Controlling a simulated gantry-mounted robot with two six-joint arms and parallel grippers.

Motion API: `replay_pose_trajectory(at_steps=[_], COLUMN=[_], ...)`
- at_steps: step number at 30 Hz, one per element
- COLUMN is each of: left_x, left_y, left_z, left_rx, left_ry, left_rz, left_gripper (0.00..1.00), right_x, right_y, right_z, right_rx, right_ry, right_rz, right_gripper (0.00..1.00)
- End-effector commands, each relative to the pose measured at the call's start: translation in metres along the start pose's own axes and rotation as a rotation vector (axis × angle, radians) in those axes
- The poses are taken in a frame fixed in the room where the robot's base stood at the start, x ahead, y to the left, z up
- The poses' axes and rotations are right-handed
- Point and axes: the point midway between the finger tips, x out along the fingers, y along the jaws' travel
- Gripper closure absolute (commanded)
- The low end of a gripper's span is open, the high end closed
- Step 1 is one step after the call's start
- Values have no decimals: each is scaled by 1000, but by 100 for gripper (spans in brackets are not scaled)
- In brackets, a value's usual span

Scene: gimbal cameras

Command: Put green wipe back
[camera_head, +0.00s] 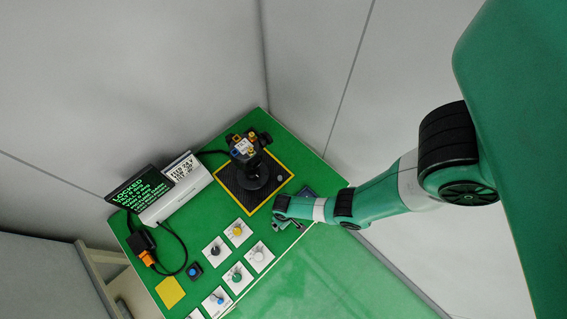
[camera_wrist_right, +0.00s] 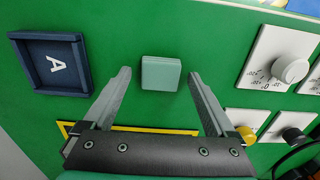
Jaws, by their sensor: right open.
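The green wipe (camera_wrist_right: 161,73) is a small pale-green block lying flat on the green table top in the right wrist view. It lies outside the blue tray. My right gripper (camera_wrist_right: 160,76) is open, with a fingertip on each side of the wipe and a gap to both. A dark blue square tray (camera_wrist_right: 85,62) marked with a white A is to the left of the wipe and looks empty. In the head view my right gripper (camera_head: 284,223) is low over the table near the dark tray (camera_head: 309,191), and I cannot make out the wipe there. My left gripper is out of view.
White knob panels (camera_wrist_right: 262,40) are right of the wipe. A black gimbal device (camera_head: 248,160) stands on a yellow-edged dark mat (camera_head: 226,183). A black screen reading LOCKED (camera_head: 139,190), a white display box (camera_head: 185,195) and a yellow square (camera_head: 170,292) are farther left.

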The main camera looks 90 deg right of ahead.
Motion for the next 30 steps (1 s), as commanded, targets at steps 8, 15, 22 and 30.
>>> replay_pose_trajectory(at_steps=[8, 15, 22, 30], left_x=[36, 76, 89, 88], left_y=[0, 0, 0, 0], left_z=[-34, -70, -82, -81], left_rx=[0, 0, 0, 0], left_ry=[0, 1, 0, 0], left_rz=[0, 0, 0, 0], left_gripper=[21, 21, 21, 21], right_x=[-50, -103, -121, -119], right_y=[0, 0, 0, 0], right_z=[0, 0, 0, 0], right_rx=[0, 0, 0, 0], right_ry=[0, 0, 0, 0], right_rz=[0, 0, 0, 0], right_gripper=[9, 9, 9, 9])
